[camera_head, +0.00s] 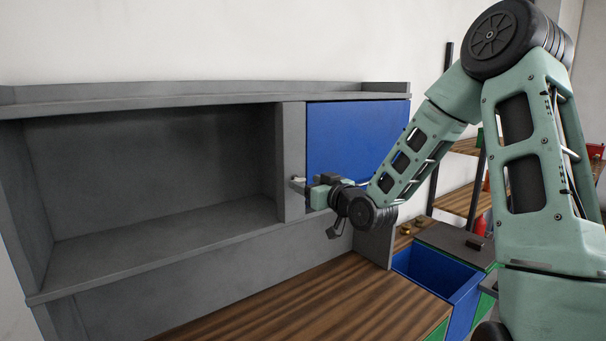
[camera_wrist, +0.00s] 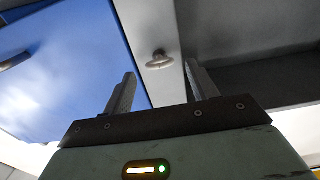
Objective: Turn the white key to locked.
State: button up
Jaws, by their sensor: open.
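The small white key (camera_wrist: 159,60) sits on the grey upright (camera_wrist: 148,20) between the blue door and the open compartment. In the wrist view its bow looks wide and flat, lying roughly across the picture. In the head view the key (camera_head: 298,179) is a tiny pale shape, partly hidden by my gripper (camera_head: 301,187). In the wrist view my gripper (camera_wrist: 161,75) is open, with one finger on each side of the key. The fingers appear apart from it, with nothing held. Any lock markings are too small to tell.
The blue door (camera_head: 355,135) is shut, right of the upright; a handle (camera_wrist: 14,61) shows in the wrist view. The open grey compartment (camera_head: 150,175) is empty. A wooden worktop (camera_head: 300,300) lies below, bare in view. A blue bin (camera_head: 440,275) and shelves stand at the right.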

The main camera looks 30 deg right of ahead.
aim_at(299, 180)
jog(key=shift+w+p, duration=0.45)
jog(key=shift+w, duration=1)
jog(key=c, duration=1)
